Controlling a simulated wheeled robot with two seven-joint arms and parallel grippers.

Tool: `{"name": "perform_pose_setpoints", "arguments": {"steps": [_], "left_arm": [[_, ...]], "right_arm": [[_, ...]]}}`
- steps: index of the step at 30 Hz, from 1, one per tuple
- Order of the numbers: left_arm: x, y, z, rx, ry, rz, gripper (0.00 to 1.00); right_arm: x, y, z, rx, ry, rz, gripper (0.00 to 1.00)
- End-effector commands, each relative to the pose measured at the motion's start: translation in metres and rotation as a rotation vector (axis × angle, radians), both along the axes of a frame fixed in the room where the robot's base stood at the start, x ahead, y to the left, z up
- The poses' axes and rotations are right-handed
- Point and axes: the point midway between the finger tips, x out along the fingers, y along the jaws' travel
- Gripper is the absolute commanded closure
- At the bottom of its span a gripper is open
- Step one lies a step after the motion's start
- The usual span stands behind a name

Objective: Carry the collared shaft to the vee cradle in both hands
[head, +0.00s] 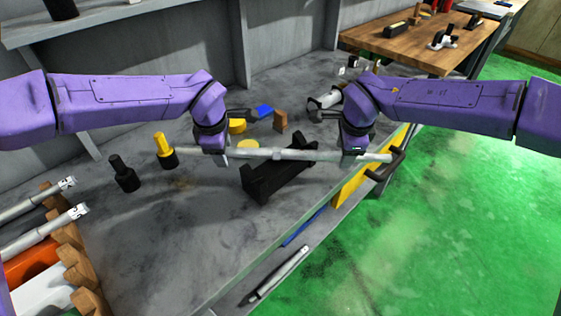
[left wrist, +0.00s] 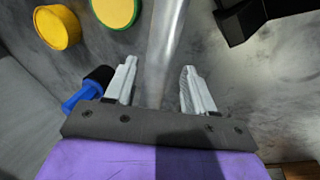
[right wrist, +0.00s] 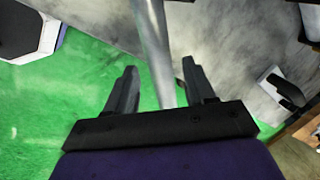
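The long grey collared shaft (head: 272,154) lies level across the head view, passing over the black vee cradle (head: 262,186). The cradle runs at an angle to the shaft; I cannot tell whether they touch. My left gripper (head: 217,155) is around the shaft left of the cradle. In the left wrist view, the shaft (left wrist: 166,45) runs between its open fingers (left wrist: 158,85) with gaps. My right gripper (head: 354,153) is around the shaft near its right end. In the right wrist view, the shaft (right wrist: 155,45) runs between open fingers (right wrist: 160,85) with gaps. The collar is not distinct.
A rack (head: 88,262) with shafts stands at the left. A black and yellow tool (head: 165,151) and a black one (head: 124,174) stand near the shaft's left end. A brown block (head: 280,121) and blue piece (head: 262,112) lie behind.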

Motion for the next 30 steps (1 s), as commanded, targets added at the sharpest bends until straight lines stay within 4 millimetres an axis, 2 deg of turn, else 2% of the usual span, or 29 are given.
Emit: {"name": "perform_pose_setpoints", "arguments": {"steps": [4,7,15,19,25,30], "left_arm": [[-0.001,0.000,0.003,-0.001,-0.001,0.000,0.46],[-0.004,-0.001,0.016,-0.002,-0.003,-0.001,0.46],[-0.022,0.000,0.081,-0.002,-0.006,-0.001,0.46],[-0.029,0.000,0.104,-0.001,-0.004,0.000,0.46],[-0.033,0.000,0.117,0.000,-0.001,0.000,0.46],[-0.033,0.000,0.117,0.000,-0.001,0.000,0.46]], "right_arm": [[0.000,0.000,0.000,0.000,0.000,0.000,0.46],[0.000,0.000,0.000,0.000,0.000,0.000,0.46],[0.000,0.000,0.000,0.000,0.000,0.000,0.46],[0.000,0.000,0.000,0.000,0.000,0.000,0.46],[-0.001,0.000,0.005,0.001,-0.002,0.000,0.46],[-0.009,0.000,0.039,0.002,-0.006,0.000,0.46]]}}
